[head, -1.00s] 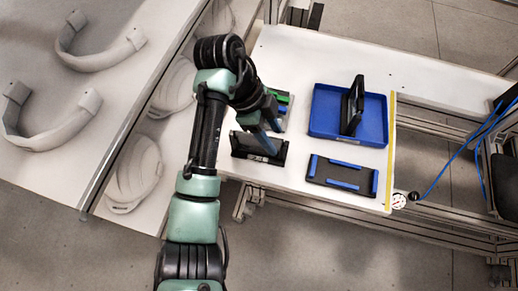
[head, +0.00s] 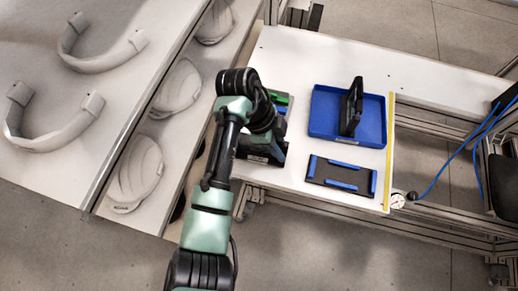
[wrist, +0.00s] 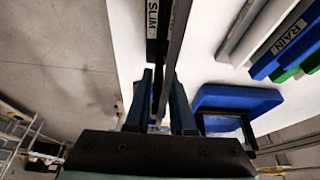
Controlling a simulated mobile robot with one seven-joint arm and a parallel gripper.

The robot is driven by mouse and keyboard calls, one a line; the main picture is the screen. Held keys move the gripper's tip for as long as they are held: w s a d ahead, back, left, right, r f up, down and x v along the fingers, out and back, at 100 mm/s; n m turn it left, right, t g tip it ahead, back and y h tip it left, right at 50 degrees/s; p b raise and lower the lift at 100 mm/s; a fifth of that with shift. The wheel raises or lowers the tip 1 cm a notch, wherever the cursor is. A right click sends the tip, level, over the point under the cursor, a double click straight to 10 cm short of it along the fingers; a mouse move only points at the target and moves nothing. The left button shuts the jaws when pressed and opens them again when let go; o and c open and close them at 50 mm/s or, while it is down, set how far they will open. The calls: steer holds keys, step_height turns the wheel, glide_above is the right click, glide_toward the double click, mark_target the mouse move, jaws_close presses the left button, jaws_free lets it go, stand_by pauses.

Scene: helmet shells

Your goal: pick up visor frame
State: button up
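None of the things in view is marked as a visor frame. A black frame labelled SLIM (wrist: 153,25) runs down the middle of the wrist view, between the fingers of my gripper (wrist: 162,82). The fingers stand on either side of it; whether they press on it is unclear. In the head view the black frame (head: 268,157) lies near the front of the white bench, partly hidden by my arm, which also hides the fingertips.
A blue tray (head: 323,102) holds an upright black piece (head: 350,108). A black plate with blue strips (head: 341,176) lies in front. Green and blue pieces (head: 279,100) sit behind my gripper. White curved shells (head: 136,172) lie at left. The bench right of my gripper has bare room.

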jaws_close()
